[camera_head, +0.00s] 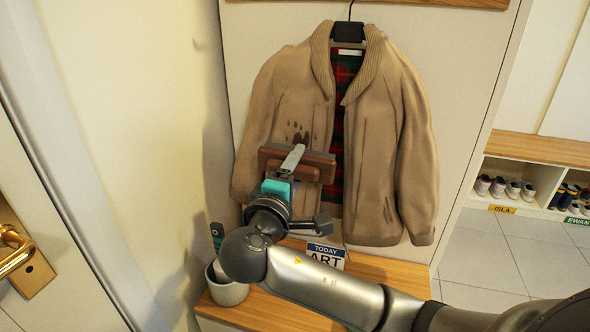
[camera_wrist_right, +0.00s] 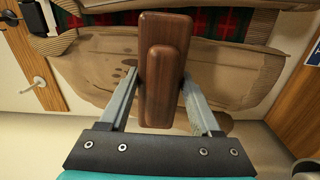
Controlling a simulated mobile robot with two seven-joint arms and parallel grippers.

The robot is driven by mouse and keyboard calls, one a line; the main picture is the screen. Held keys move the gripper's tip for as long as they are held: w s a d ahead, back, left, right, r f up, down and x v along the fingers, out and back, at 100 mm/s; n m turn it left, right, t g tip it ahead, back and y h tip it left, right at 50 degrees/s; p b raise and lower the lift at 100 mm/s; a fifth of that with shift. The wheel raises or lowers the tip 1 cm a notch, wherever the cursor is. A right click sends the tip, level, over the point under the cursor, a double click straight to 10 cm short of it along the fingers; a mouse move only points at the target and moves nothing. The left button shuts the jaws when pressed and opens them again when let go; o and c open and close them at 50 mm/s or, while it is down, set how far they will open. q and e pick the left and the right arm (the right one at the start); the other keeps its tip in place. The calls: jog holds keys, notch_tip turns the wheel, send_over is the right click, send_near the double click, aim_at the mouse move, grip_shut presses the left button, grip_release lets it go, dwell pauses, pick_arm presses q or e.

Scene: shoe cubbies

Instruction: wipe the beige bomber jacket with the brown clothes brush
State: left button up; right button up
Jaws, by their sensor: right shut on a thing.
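The beige bomber jacket (camera_head: 385,150) hangs on a dark hanger against a pale panel, with its tartan lining showing at the open front. Dark brown spots (camera_head: 299,135) mark its left half in the head view, just above the brush. My right gripper (camera_head: 293,160) is shut on the brown clothes brush (camera_head: 318,166), which lies level in front of the jacket's lower left half. In the right wrist view the brush (camera_wrist_right: 165,70) sits between both fingers, with the jacket (camera_wrist_right: 245,70) behind it. I cannot tell whether the bristles touch the cloth. My left gripper is not in view.
A wooden bench (camera_head: 385,275) below the jacket holds a pale pot (camera_head: 228,291) and a "TODAY ART" sign (camera_head: 326,254). Shoe cubbies (camera_head: 540,150) with several shoes stand at the right. A door with a brass handle (camera_head: 14,248) is at the left.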

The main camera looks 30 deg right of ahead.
aim_at(305, 118)
jog(key=shift+x, duration=1.45)
jog(key=shift+r, duration=0.1)
notch_tip(305, 118, up, 7)
jog(key=p, duration=0.8)
jog(key=shift+r+p, duration=0.15)
jog(key=shift+p, duration=0.15)
jog(key=shift+w+d, duration=0.1)
jog(key=shift+d, duration=0.05)
jog(key=shift+f+b, duration=2)
jog(key=shift+f, duration=1.8)
jog(key=shift+w+r, duration=0.1)
notch_tip(305, 118, up, 7)
jog(key=p, duration=0.8)
jog(key=shift+w+d+r, duration=0.1)
jog(key=shift+r, duration=0.1)
jog(key=shift+f+b, duration=2.45)
jog(key=shift+f, duration=1.4)
